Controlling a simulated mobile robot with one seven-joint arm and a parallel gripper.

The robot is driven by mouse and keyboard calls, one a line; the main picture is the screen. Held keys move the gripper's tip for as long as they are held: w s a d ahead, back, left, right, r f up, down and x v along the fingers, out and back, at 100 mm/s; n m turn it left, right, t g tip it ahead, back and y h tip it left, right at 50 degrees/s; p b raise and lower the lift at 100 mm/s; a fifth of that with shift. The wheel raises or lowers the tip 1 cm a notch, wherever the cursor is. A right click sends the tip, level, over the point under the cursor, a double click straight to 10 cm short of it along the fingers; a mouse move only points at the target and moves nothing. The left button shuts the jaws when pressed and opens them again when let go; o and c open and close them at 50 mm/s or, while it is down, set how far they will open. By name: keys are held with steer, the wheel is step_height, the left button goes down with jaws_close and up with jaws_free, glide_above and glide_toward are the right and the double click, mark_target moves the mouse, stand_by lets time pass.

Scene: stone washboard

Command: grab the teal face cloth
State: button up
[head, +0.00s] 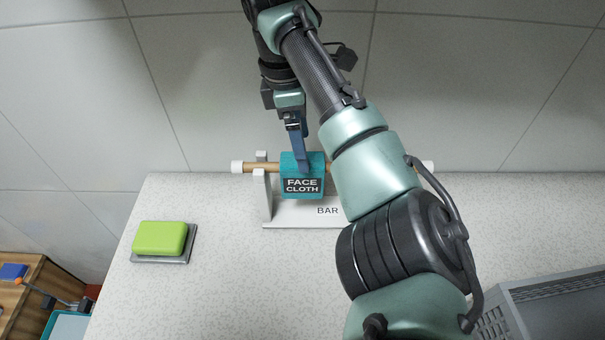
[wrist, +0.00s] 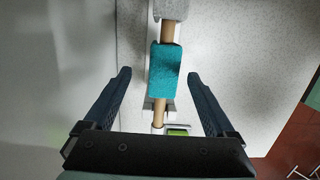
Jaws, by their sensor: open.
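The teal face cloth (head: 302,165) hangs folded over a wooden bar (head: 250,167) on a white stand, with a dark "FACE CLOTH" label on its front. In the wrist view the cloth (wrist: 164,72) lies over the bar, ahead of and between my two fingers. My gripper (wrist: 163,85) is open and empty, with a finger on each side of the bar line. In the head view my gripper (head: 302,160) is above and behind the cloth, overlapping its top edge. I cannot tell whether a finger touches the cloth.
A green sponge (head: 160,238) sits on a grey dish at the left of the counter (head: 220,290). The stand's base (head: 290,212) is marked "BAR". A grey crate (head: 560,310) stands at the lower right. A tiled wall (head: 90,90) rises behind the counter.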

mark_target(302, 176)
steer(key=shift+d+f, duration=0.15)
steer(key=shift+f, duration=0.8)
steer(key=shift+s+d+f+p, duration=0.1)
steer(key=shift+f+p, duration=0.15)
steer(key=shift+f, duration=0.65)
steer(key=shift+s+f+p, duration=0.15)
steer(key=shift+f+p, duration=0.05)
steer(key=shift+f, duration=0.75)
steer(key=shift+s+d+f+p, duration=0.1)
steer(key=shift+f+p, duration=0.15)
steer(key=shift+f, duration=0.65)
steer(key=shift+c, duration=0.3)
steer(key=shift+r, duration=0.1)
jaws_close()
